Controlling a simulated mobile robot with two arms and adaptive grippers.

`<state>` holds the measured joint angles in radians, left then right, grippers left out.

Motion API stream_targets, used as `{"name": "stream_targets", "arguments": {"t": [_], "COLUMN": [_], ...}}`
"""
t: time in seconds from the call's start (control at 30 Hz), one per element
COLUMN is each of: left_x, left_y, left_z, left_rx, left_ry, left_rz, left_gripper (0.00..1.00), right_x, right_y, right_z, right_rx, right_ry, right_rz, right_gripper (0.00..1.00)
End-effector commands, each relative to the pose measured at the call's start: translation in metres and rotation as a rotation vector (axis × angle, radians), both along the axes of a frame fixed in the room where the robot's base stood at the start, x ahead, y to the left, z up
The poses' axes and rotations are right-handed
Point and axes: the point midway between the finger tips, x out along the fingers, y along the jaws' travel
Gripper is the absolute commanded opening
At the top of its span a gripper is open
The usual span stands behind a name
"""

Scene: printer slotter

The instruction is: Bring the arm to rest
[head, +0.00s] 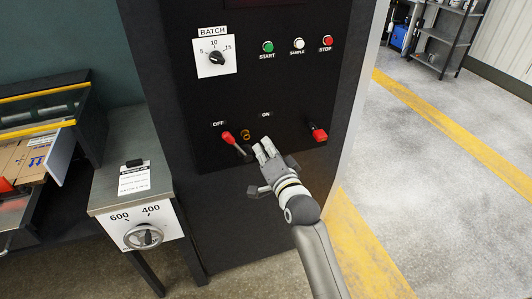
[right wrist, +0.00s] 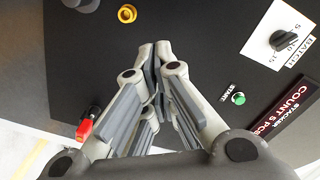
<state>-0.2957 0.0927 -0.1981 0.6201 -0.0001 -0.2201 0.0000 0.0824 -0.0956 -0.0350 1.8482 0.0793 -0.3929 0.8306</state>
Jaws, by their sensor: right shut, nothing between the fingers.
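My right gripper (head: 264,150) is shut and empty in front of the black control panel (head: 285,95), below the ON label. In the right wrist view its fingertips (right wrist: 155,55) are together with nothing between them. A red-handled lever (head: 231,140) just left of the gripper points up and left toward the OFF label; how far the fingers are from it is hard to tell. My left gripper is not in view.
Above are the batch knob (head: 217,58) and the green start button (head: 268,47). A side table (head: 125,180) with a dial stands left.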

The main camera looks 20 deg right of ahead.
Motion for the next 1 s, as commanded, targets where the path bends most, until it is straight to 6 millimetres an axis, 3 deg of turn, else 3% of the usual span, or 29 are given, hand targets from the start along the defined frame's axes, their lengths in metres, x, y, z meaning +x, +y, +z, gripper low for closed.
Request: {"name": "stream_targets", "arguments": {"t": [0.2,0.63,0.73,0.87,1.0], "left_x": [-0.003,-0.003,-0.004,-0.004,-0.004], "left_y": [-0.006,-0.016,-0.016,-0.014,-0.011], "left_z": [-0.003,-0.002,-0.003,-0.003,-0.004], "left_rx": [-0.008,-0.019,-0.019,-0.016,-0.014], "left_ry": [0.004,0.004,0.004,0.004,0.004], "left_rz": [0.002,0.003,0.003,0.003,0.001], "left_gripper": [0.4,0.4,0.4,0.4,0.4], "right_x": [-0.01,-0.01,-0.01,-0.012,-0.029], "right_y": [0.0,-0.001,0.0,0.005,0.013], "right_z": [0.0,0.001,-0.008,-0.058,-0.156], "right_rx": [0.001,0.0,-0.01,-0.074,-0.204], "right_ry": [0.001,0.0,0.015,0.096,0.255], "right_rz": [0.001,0.0,0.002,0.019,0.064], "right_gripper": [0.0,0.0,0.0,0.0,0.0]}}
